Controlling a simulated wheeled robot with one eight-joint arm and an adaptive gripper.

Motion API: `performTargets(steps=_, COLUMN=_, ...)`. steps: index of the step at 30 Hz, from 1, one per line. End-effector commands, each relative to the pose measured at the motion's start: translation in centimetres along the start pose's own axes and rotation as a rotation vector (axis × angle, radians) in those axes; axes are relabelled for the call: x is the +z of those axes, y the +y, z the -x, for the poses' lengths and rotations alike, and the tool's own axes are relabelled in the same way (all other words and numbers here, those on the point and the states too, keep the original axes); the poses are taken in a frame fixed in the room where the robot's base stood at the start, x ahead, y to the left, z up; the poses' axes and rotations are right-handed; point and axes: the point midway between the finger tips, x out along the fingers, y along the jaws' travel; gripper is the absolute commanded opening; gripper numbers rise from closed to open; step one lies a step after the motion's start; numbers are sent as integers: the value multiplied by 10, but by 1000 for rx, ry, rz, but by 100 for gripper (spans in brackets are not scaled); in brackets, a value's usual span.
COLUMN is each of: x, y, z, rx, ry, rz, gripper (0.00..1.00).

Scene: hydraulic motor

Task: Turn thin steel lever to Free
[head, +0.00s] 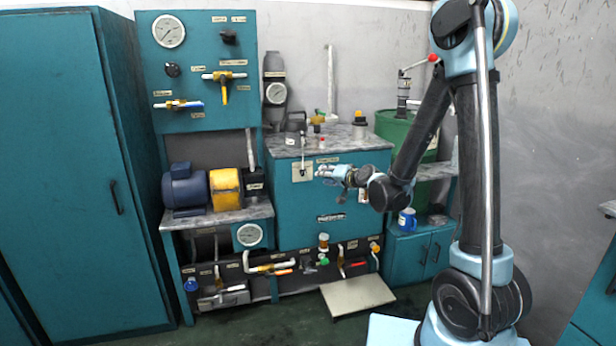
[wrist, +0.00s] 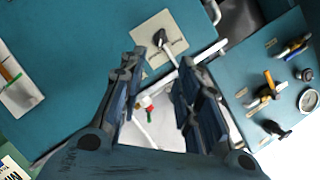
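My gripper (head: 322,172) is just right of the plate in the head view. In the wrist view my gripper (wrist: 162,68) has its two dark fingers spread. The pale plate (wrist: 178,28) and the lever's dark knob (wrist: 160,38) show beyond the fingertips. The lever's rod runs toward the right finger, which partly hides it; I cannot tell whether they touch. The lettering near the plate is too small to read.
The cabinet top (head: 345,142) above holds several small items. A blue motor (head: 184,187) with a yellow coupling is on the left bench. Pipes and valves (head: 268,266) run low along the front. A green drum (head: 410,130) stands at the right.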

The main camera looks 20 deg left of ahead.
Motion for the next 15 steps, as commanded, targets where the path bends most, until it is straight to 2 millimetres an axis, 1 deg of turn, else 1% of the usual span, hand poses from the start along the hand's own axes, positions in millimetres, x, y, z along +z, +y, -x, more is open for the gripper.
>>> performTargets(steps=1, x=0, y=0, z=-9, rx=-1, ry=-1, rz=1, gripper=31)
performTargets(steps=15, x=0, y=0, z=-83, rx=0, ry=-2, rz=1, gripper=31)
